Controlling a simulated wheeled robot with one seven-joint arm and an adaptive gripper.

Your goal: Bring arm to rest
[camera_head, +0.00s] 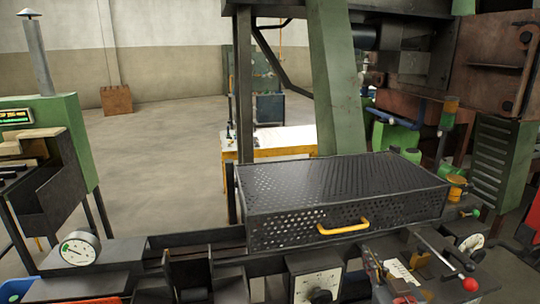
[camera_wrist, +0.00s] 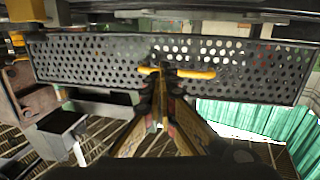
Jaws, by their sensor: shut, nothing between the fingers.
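My gripper (camera_wrist: 163,82) shows in the wrist view with its fingers together and nothing between them. Its tips overlap a yellow handle (camera_wrist: 199,73) on a dark perforated cover (camera_wrist: 95,62). I cannot tell whether they touch the handle. In the head view the cover (camera_head: 290,228) is a low box with slots in its top, and the handle (camera_head: 343,227) is on its front face. My arm and gripper do not show in the head view.
Around the cover are a gauge (camera_head: 79,248), a dial box (camera_head: 315,286), a red-knobbed lever (camera_head: 469,285) and a green post (camera_head: 338,80). A green machine (camera_head: 72,120) stands at left. Open floor (camera_head: 165,150) lies behind. The wrist view shows a ribbed green surface (camera_wrist: 245,120).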

